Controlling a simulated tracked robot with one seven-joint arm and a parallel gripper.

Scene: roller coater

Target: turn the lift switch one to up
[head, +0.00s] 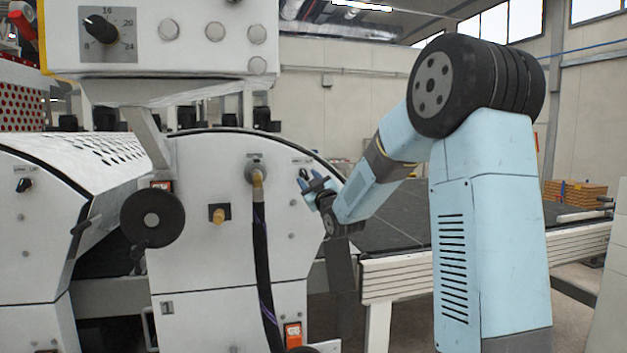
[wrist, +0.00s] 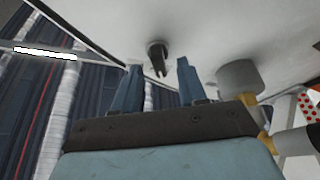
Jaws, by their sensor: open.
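A dark rotary switch (wrist: 158,56) sits on the white machine panel (head: 210,265), near the panel's upper right edge in the head view. My gripper (head: 314,187) is in front of that spot and largely hides the switch there. In the wrist view, the blue fingers of my gripper (wrist: 158,68) are apart, with the switch between and just beyond their tips. I see no contact between fingers and switch. The switch's pointer direction cannot be read.
A hose fitting (head: 256,170) with a hanging dark hose (head: 262,265) stands left of my gripper. A black handwheel (head: 152,218) and a similar dark switch (head: 24,185) are further left. A conveyor table (head: 400,222) lies to the right.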

